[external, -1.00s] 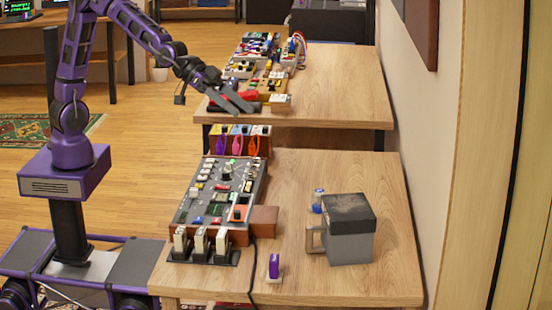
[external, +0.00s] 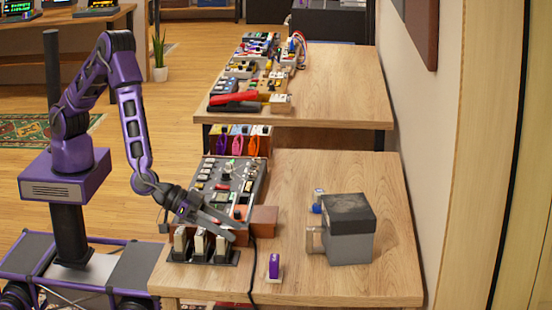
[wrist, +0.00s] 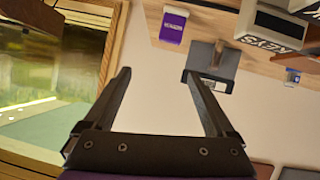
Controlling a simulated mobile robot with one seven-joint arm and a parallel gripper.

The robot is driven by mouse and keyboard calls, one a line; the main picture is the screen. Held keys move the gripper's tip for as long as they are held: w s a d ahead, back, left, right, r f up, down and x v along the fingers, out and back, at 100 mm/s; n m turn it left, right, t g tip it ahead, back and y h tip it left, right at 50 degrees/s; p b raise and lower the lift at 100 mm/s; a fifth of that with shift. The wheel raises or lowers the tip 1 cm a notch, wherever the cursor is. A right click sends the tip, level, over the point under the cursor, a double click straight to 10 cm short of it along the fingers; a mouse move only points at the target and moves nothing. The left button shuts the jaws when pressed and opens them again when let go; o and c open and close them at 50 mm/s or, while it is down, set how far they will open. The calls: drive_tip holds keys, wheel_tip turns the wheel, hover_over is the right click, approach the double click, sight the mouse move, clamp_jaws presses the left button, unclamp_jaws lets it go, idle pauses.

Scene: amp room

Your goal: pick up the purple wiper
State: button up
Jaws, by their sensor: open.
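The purple wiper (external: 274,265) stands upright on a small white base near the front of the near table. In the wrist view a purple and white piece with lettering (wrist: 173,25), which appears to be the wiper, shows at the top, beyond the fingertips. My gripper (external: 236,230) is open, above the white upright blocks on the near table, to the left of the wiper and farther back. In the wrist view my gripper (wrist: 159,75) has its fingers wide apart with nothing between them.
A grey box with a dark top and handle (external: 348,245) stands right of the wiper, with a small blue-white bottle (external: 318,198) behind it. White upright blocks (external: 200,244) and a control board (external: 222,190) lie left. A black cable (external: 252,270) runs between. The table's right front is clear.

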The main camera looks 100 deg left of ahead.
wheel_tip(320, 180, down, 3)
drive_tip(key=s+y, duration=0.1)
drive_tip(key=s, duration=0.1)
drive_tip(key=b, duration=0.1)
hover_over(267, 276)
drive_tip(key=shift+m+t, duration=0.4)
wheel_tip(267, 276, down, 4)
drive_tip(key=shift+f, duration=0.2)
drive_tip(key=x, duration=0.2)
drive_tip(key=b+x, duration=0.1)
drive_tip(key=x, duration=0.2)
drive_tip(key=shift+a, duration=0.2)
clamp_jaws()
